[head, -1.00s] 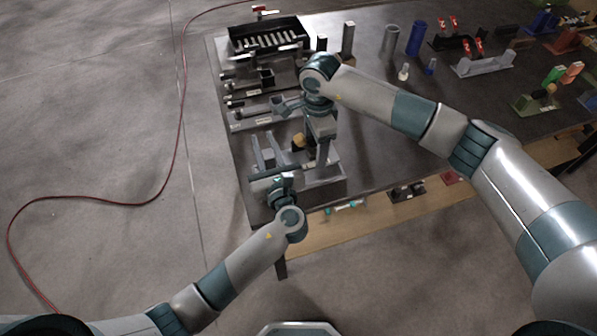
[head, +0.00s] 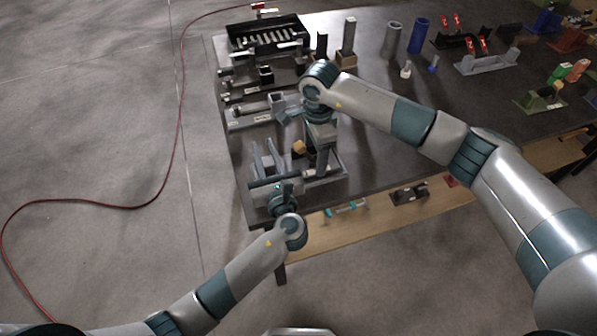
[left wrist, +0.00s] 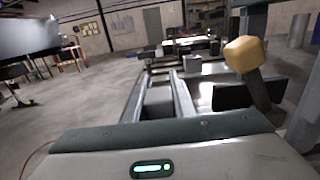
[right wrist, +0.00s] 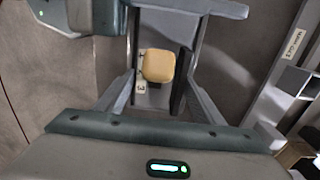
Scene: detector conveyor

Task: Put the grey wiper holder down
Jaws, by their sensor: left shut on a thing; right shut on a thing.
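The grey wiper holder (head: 326,166), with upright grey prongs and a tan knob (head: 298,147), is at the near left corner of the dark table (head: 375,160). My left gripper (head: 280,187) is shut on its near left side. My right gripper (head: 318,152) comes from above and is shut on its right part. In the left wrist view the tan knob (left wrist: 245,53) stands at the right. In the right wrist view the knob (right wrist: 159,66) lies between grey side pieces, beside number labels. The grippers hide part of the holder; I cannot tell whether its underside touches the table.
Other grey fixtures (head: 262,112) and a black tray (head: 268,38) line the left side of the table behind the holder. Grey (head: 393,38) and blue (head: 418,36) cylinders stand at the back. A wooden shelf (head: 340,226) lies under the near edge. The table's middle is fairly clear.

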